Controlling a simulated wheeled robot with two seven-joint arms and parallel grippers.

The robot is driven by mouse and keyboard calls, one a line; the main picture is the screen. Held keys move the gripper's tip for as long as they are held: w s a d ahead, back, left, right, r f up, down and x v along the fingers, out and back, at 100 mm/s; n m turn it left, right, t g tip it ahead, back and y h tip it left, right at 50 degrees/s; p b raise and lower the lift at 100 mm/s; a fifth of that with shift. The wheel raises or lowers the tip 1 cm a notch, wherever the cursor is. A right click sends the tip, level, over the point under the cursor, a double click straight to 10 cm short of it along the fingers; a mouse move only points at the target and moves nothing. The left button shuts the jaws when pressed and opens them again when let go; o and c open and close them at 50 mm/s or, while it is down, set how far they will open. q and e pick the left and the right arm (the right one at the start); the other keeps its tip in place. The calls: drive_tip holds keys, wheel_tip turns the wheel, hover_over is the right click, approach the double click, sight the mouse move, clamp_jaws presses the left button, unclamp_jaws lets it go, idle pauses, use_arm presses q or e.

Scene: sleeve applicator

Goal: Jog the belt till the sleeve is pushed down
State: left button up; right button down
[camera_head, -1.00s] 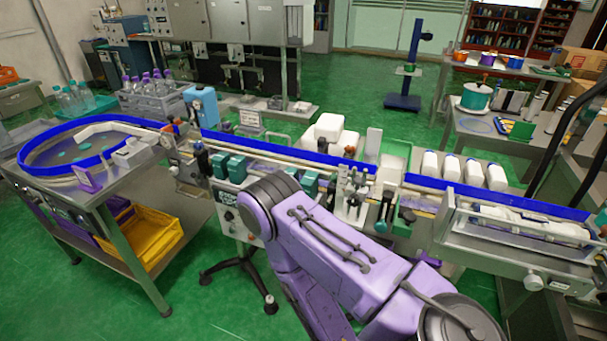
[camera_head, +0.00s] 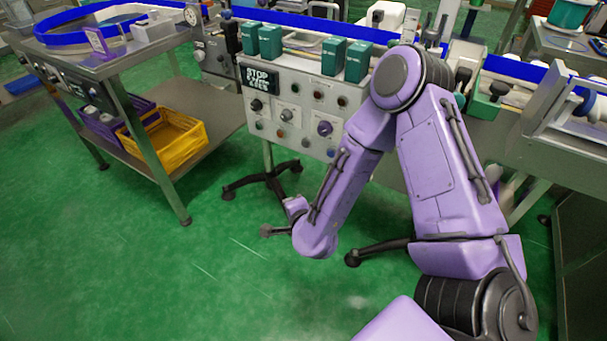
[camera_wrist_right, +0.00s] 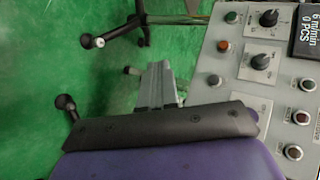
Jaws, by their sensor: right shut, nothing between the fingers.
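The grey control panel (camera_head: 300,108) hangs under the belt's blue guide rail (camera_head: 300,25) in the head view. Its dark display (camera_head: 259,79) reads STOP on top. In the right wrist view the display (camera_wrist_right: 306,30) shows 6 m/min and 0 PCS. My right gripper (camera_wrist_right: 158,68) is shut and empty, left of the panel's edge over the floor. I cannot make out the sleeve. My left gripper is out of view.
Green boxes (camera_head: 271,41) stand along the belt above the panel. A wheeled stand (camera_head: 262,180) has legs spread below it. A steel table (camera_head: 130,60) with a yellow crate (camera_head: 174,140) stands left. The green floor in front is clear.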

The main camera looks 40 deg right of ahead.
sight(305, 144)
use_arm(q)
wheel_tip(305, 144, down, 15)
drive_tip(key=b, duration=1.1)
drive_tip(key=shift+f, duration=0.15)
use_arm(e)
drive_tip(key=w+d+r+m+t+h, duration=0.3)
drive_tip(key=w+d+m+t, duration=0.1)
drive_tip(key=w+m, duration=0.5)
drive_tip(key=shift+r+m, duration=0.15)
drive_tip(key=shift+m, duration=0.45)
drive_tip(key=shift+d, duration=0.1)
use_arm(q)
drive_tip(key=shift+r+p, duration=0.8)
drive_tip(key=shift+p, duration=0.05)
use_arm(e)
drive_tip(key=w+d, duration=0.3)
drive_tip(key=d, duration=0.5)
drive_tip(key=shift+w, duration=0.1)
drive_tip(key=shift+w+d, duration=0.2)
drive_tip(key=shift+d, duration=0.2)
